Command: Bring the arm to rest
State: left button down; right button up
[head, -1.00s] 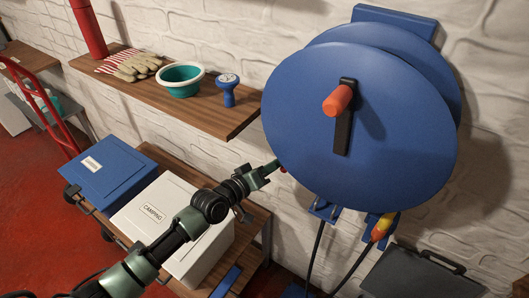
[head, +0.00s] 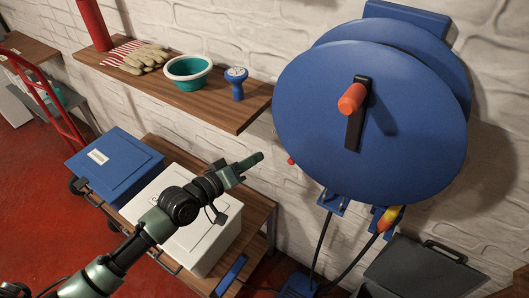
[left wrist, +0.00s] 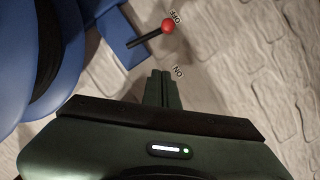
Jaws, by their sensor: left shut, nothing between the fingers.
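My left arm comes in from the lower left in the head view. Its left gripper (head: 257,159) is shut and empty, in the air left of the big blue hose reel (head: 400,130) on the wall. In the left wrist view the gripper's closed fingers (left wrist: 162,78) point at the white brick wall. A lever with a red ball knob (left wrist: 169,26) shows there beyond the fingers, between the words OFF and ON, nearer to OFF. A bit of the red knob (head: 291,161) shows at the reel's left edge in the head view. My right gripper is not in view.
A wooden shelf (head: 185,98) holds gloves (head: 145,60), a green-white bowl (head: 188,72) and a blue stamp-like object (head: 237,83). A dark case (head: 425,272) lies at lower right.

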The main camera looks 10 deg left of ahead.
pick_arm(q)
jog(key=shift+v, duration=0.75)
jog(key=shift+w+a, duration=0.1)
